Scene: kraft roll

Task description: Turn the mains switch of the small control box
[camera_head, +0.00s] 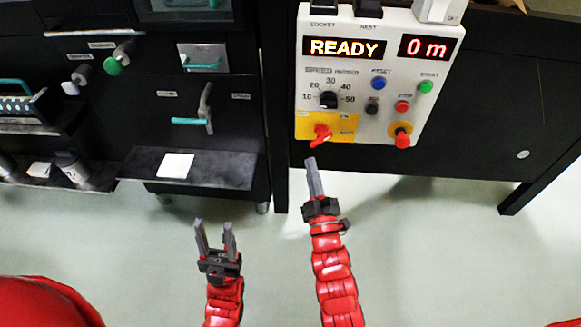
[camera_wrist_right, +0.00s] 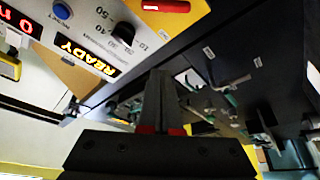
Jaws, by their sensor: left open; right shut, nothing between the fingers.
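The small control box (camera_head: 375,70) is white and hangs on the dark bench front, with its display reading READY and 0 m. The mains switch (camera_head: 321,134) is a red knob on a yellow plate at the box's lower left; which way it is turned is hard to tell. My right gripper (camera_head: 311,160) is shut and empty, pointing up just below the box, apart from the switch. In the right wrist view its fingers (camera_wrist_right: 160,100) are together, with the box at upper left. My left gripper (camera_head: 213,222) is open and empty, lower and further left.
A red and yellow knob (camera_head: 401,134) sits at the box's lower right, with a black speed dial (camera_head: 328,99) above the switch. A dark cabinet with a shelf (camera_head: 220,170) holding a white card (camera_head: 176,165) stands at left. The floor below is clear.

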